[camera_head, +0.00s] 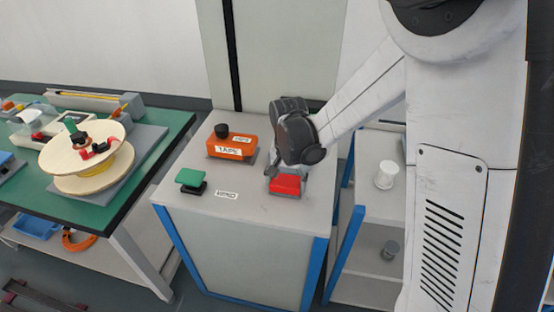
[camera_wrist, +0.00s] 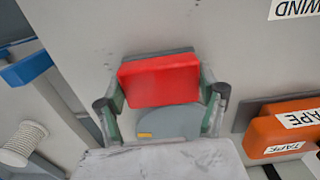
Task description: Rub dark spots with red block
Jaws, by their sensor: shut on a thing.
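The red block (camera_head: 286,186) is at the front of my gripper (camera_head: 286,176), low over the grey cabinet top (camera_head: 250,208), right of its middle. In the wrist view the red block (camera_wrist: 158,80) has a dark grey layer along its far edge. The fingers of my gripper (camera_wrist: 162,92) are shut on the block, one at each side. I cannot tell whether the block touches the surface. A few faint dark spots (camera_wrist: 109,66) show on the pale top near the block in the wrist view. My gripper and arm hide the area behind the block.
An orange tape unit (camera_head: 232,147) with a black knob stands left of my gripper. A green-topped block (camera_head: 192,178) and a "WIND" label (camera_head: 227,195) are nearer the front left. A green table (camera_head: 150,150) lies left.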

